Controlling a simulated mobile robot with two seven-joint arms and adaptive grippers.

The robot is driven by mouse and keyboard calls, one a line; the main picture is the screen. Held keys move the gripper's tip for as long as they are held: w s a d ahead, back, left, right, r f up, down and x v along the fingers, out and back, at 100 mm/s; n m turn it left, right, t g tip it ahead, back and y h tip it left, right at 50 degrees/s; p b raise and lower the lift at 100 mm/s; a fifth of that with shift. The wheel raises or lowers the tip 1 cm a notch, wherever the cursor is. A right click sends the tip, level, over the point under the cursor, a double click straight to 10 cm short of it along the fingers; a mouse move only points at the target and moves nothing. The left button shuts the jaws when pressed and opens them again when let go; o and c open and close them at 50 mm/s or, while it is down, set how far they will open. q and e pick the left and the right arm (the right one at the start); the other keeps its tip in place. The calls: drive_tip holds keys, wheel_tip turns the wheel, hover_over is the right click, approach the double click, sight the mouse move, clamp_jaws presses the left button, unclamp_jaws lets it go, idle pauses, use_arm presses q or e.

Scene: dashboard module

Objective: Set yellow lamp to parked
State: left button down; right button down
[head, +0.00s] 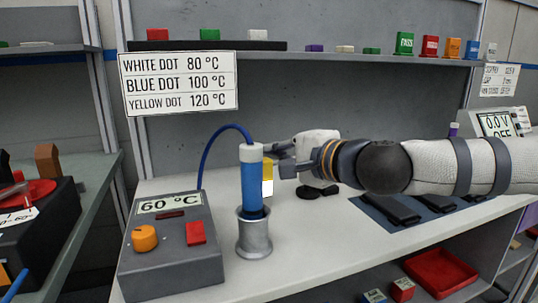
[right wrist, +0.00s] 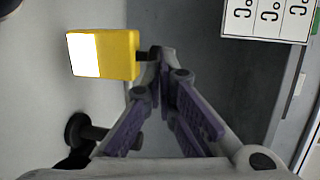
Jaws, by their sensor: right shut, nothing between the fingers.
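The yellow lamp, seen as a yellow block with a bright white face (head: 267,180), stands on the white worktop behind the blue soldering-iron-like cylinder, which partly hides it. In the right wrist view the yellow block (right wrist: 118,54) is just left of the fingertips. My right gripper (head: 278,160) reaches in from the right, close beside the block; its fingers (right wrist: 160,62) meet at the tips and hold nothing. I cannot tell whether they touch the block. My left gripper is not in view.
A grey box with a 60 °C display (head: 160,245) and a metal holder (head: 254,238) with the blue cylinder (head: 252,185) stand in front. A blue cable arches between them. A temperature sign (head: 180,84) hangs behind. A dark mat (head: 385,212) lies right.

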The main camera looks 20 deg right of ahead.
drive_tip(key=shift+x, duration=0.8)
drive_tip(key=shift+r, duration=0.1)
drive_tip(key=shift+w+a, duration=0.25)
drive_tip(key=shift+w, duration=0.3)
drive_tip(key=shift+s, duration=0.1)
